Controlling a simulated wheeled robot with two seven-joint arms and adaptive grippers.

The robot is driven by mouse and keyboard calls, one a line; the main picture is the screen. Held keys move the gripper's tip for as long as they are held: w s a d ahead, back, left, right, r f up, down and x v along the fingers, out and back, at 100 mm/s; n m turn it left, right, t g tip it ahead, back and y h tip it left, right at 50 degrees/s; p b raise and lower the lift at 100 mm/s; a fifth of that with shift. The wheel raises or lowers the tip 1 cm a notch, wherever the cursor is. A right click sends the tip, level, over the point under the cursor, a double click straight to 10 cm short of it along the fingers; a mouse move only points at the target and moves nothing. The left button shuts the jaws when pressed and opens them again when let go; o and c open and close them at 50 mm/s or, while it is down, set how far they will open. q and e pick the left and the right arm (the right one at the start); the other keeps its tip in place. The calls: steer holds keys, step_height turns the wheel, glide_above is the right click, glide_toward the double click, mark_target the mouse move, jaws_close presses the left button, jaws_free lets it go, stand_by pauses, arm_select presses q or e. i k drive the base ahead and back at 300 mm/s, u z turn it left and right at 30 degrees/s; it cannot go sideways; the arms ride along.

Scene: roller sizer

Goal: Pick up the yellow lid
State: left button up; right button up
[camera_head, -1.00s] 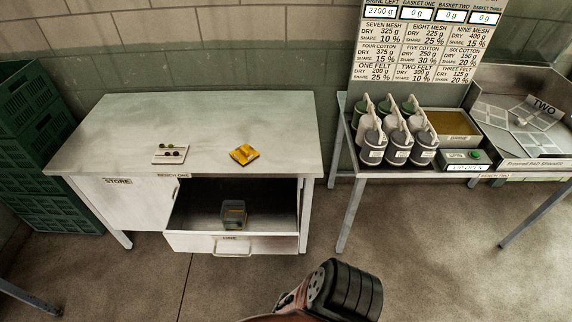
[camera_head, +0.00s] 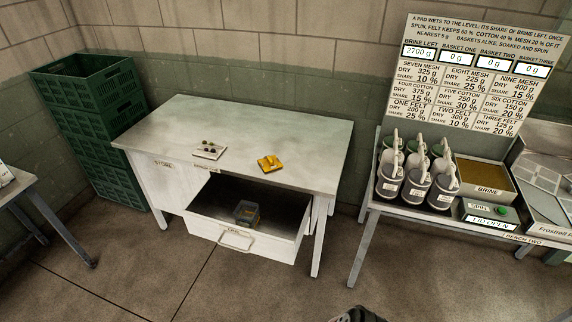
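The yellow lid (camera_head: 270,163) lies flat on the top of the white bench near its front right edge, with nothing touching it. A dark part of my own arm or gripper (camera_head: 360,314) just shows at the bottom edge of the view, well below and to the right of the lid. Its fingers cannot be made out, and I cannot tell which arm it belongs to. No gripper is near the lid.
A small white tray (camera_head: 209,150) with dark knobs lies left of the lid. Green crates (camera_head: 104,125) stand left. Bench two (camera_head: 480,224) holds grey canisters (camera_head: 414,188) and a brine tray (camera_head: 487,180).

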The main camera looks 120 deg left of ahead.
mark_target(268, 163)
steer(key=u, duration=4.25)
